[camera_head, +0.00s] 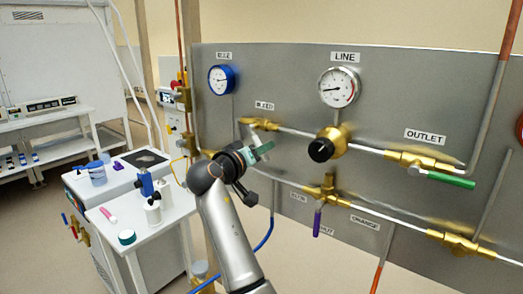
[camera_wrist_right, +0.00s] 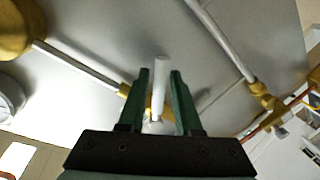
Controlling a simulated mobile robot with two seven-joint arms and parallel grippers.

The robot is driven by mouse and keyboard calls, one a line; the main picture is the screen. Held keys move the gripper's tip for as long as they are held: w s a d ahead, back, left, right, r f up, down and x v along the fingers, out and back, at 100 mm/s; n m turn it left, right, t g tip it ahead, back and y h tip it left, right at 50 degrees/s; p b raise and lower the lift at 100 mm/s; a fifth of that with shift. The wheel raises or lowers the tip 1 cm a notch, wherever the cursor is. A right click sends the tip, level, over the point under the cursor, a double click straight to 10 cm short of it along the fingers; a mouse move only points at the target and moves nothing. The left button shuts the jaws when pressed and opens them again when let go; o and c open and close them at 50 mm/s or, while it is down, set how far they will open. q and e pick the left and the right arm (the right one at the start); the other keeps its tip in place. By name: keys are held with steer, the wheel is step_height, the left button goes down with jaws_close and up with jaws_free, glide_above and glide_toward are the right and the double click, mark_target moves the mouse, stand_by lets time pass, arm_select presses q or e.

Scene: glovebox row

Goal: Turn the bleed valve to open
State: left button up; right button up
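The bleed valve (camera_head: 258,124) is a brass fitting on the grey panel, just below a small label (camera_head: 265,105) that appears to read BLEED. A pale lever (camera_wrist_right: 160,85) shows in the right wrist view, with brass behind its lower end. My right gripper (camera_head: 264,150) is just below the bleed valve in the head view. In the right wrist view its green fingers (camera_wrist_right: 160,95) stand on either side of the lever, with a narrow gap at each side. In the head view my gripper hides most of the lever. My left gripper is out of view.
To the right are a black knob (camera_head: 321,150), a green outlet handle (camera_head: 451,180) and a purple handle (camera_head: 317,222). A line gauge (camera_head: 338,87) and a blue gauge (camera_head: 221,79) sit above. A white bench (camera_head: 150,222) with bottles stands left; floor shows below the panel.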

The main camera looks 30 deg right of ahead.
steer(key=shift+o, duration=0.9)
steer(key=b+v, duration=0.2)
steer(key=v, duration=1)
steer(key=shift+s+a+b, duration=0.2)
steer(key=shift+a+b, duration=0.05)
steer(key=shift+b, duration=0.15)
steer(key=shift+c, duration=0.2)
